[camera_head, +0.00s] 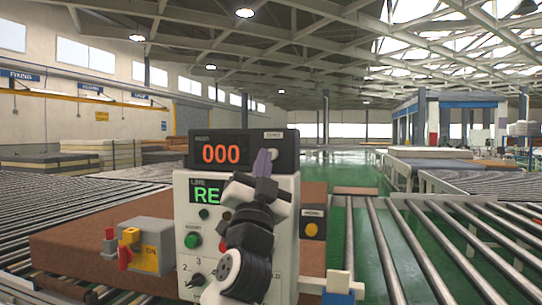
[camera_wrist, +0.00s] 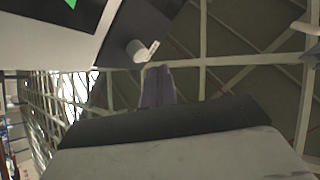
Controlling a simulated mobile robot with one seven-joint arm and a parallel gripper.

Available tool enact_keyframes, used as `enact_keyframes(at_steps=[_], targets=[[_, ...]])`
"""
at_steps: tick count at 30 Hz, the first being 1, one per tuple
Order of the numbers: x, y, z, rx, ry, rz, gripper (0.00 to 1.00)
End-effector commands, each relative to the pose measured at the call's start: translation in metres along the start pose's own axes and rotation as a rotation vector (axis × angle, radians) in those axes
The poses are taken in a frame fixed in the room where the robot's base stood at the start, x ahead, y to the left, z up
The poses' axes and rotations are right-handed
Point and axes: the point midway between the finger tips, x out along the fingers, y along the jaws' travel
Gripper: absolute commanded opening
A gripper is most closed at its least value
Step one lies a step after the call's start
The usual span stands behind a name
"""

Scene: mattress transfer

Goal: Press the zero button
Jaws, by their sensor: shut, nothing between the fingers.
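A dark display box (camera_head: 200,161) on top of the control panel shows a red 000. Its right part carries a small white label and a pale round button (camera_head: 275,155), partly hidden behind my fingers. In the wrist view the white button (camera_wrist: 138,49) sticks out from the dark face, with a small label beside it. My gripper (camera_head: 262,160) is shut and empty, its purple fingers upright in front of the box's right part. In the wrist view the gripper's fingertips (camera_wrist: 158,72) are close to the button, slightly below and right of it. I cannot tell whether they touch.
The light control panel (camera_head: 284,190) has a green display reading RE, partly hidden by my arm, a green button (camera_head: 195,243) and a black knob. A yellow-black button box (camera_head: 312,226) is at its right. A grey box with a red knob (camera_head: 125,257) stands left. Roller conveyors surround it.

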Motion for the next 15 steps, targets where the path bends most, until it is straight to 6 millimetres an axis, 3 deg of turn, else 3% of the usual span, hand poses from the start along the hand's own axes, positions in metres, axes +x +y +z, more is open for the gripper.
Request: enact_keyframes(at_steps=[15], targets=[[-0.029,-0.021,-0.021,0.001,0.001,0.000,0.00]])
